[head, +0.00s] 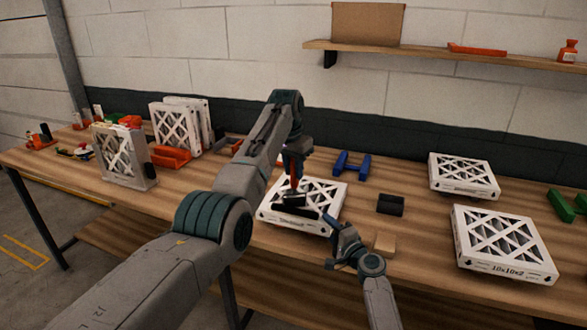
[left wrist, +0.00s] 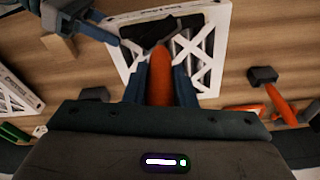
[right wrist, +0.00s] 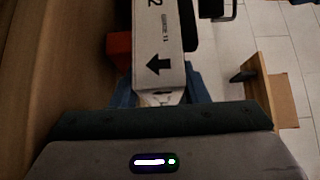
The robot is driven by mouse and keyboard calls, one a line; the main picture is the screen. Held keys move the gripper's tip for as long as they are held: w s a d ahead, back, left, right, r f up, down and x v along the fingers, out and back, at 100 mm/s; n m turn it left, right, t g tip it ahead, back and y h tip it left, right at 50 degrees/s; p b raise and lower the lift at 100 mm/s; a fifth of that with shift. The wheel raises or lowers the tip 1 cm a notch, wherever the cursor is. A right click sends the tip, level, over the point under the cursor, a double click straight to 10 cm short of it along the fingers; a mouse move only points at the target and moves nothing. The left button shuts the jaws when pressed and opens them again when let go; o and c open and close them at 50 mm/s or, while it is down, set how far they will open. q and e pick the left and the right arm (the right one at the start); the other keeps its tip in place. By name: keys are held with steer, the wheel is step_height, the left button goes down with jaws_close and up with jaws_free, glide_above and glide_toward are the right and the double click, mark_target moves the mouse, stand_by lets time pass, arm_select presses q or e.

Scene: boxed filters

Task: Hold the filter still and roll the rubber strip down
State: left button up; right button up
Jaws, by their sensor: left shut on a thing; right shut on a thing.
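A white cardboard-framed filter (head: 332,190) with lattice openings lies flat near the middle of the bench. My left gripper (head: 293,166) is above it, shut on the orange handle (left wrist: 161,72) of a roller. The roller's black head (head: 291,198) is over the filter; I cannot tell whether it touches. A black rubber strip (head: 296,211) lies across the filter's front part, partly hidden by the roller. My right gripper (head: 336,232) is at the filter's front right corner, shut on its frame. The filter's printed edge (right wrist: 160,45) shows between the fingers in the right wrist view.
A beige block (head: 385,244) and a dark block (head: 391,205) sit right of the filter, with a blue stand (head: 351,165) behind. Two more filters (head: 503,243) (head: 464,176) lie at the right. Upright filters (head: 124,157) and an orange bin (head: 171,158) stand at the left.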

arm_select(q)
steer(key=shift+f, duration=0.75)
stand_by(1.0)
steer(key=shift+r, duration=0.1)
steer(key=shift+r, duration=3.55)
steer(key=shift+f, duration=0.1)
steer(key=shift+f, duration=2.75)
steer(key=shift+s+f, duration=0.1)
steer(key=shift+f, duration=0.75)
steer(key=shift+r, duration=0.1)
